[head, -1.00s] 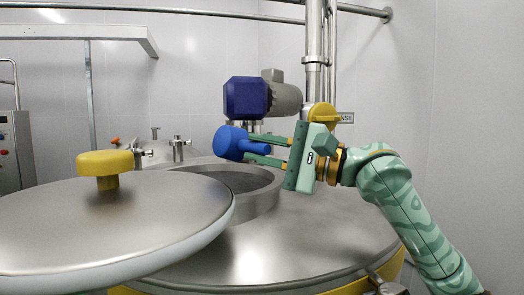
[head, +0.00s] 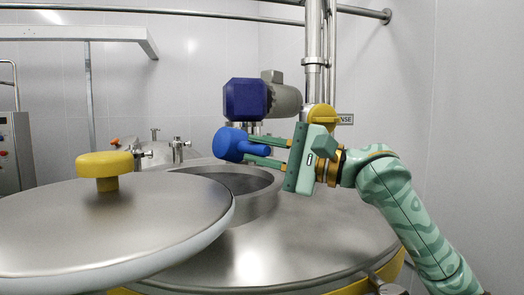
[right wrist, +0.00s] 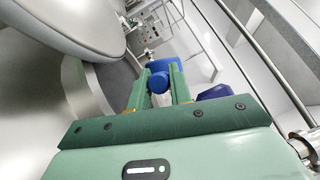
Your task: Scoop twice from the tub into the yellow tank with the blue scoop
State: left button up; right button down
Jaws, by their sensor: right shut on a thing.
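The blue scoop (head: 230,144) is held above the round opening of the yellow-trimmed steel tank (head: 300,240). My right gripper (head: 267,152) is shut on the scoop's handle. In the right wrist view the scoop (right wrist: 158,78) sits between the two green fingers (right wrist: 160,95), its bowl beyond their tips. Its inside does not show, so I cannot tell what it holds. The tank's opening (head: 240,180) is partly uncovered, with the lid swung to the left. The tub does not show in these frames. My left gripper is not in view.
The steel lid (head: 150,235) with a yellow knob (head: 105,164) fills the lower left. A blue and grey motor (head: 247,99) and a vertical steel pipe (head: 313,60) stand just behind the scoop. A control cabinet (head: 12,150) is at the far left.

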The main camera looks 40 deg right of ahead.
dwell(0.6)
notch_tip(320, 180, up, 3)
jog(key=n+g+h+p, duration=0.1)
jog(key=n+p, duration=0.1)
jog(key=p, duration=0.1)
jog(key=n+g+p, duration=0.1)
jog(key=n+p, duration=0.2)
jog(key=n+g+h+p, duration=0.1)
jog(key=n+g+p, duration=0.1)
jog(key=n+p, duration=0.1)
jog(key=shift+a+f+h, duration=0.1)
jog(key=shift+h, duration=0.2)
jog(key=r+n+h+p, duration=0.1)
jog(key=n+p, duration=0.1)
jog(key=p, duration=0.1)
jog(key=r+n+g+h+p, duration=0.1)
jog(key=n+h+p, duration=0.1)
jog(key=p, duration=0.1)
jog(key=r+n+h+p, duration=0.1)
jog(key=p, duration=0.2)
jog(key=shift+a+n+g+h, duration=0.3)
jog(key=shift+n, duration=0.1)
jog(key=shift+f+n+h+b, duration=0.2)
jog(key=shift+n+h+b, duration=0.1)
jog(key=shift+w+a+r+n+h, duration=0.1)
jog(key=shift+r+n+h, duration=0.15)
jog(key=shift+n+h, duration=0.15)
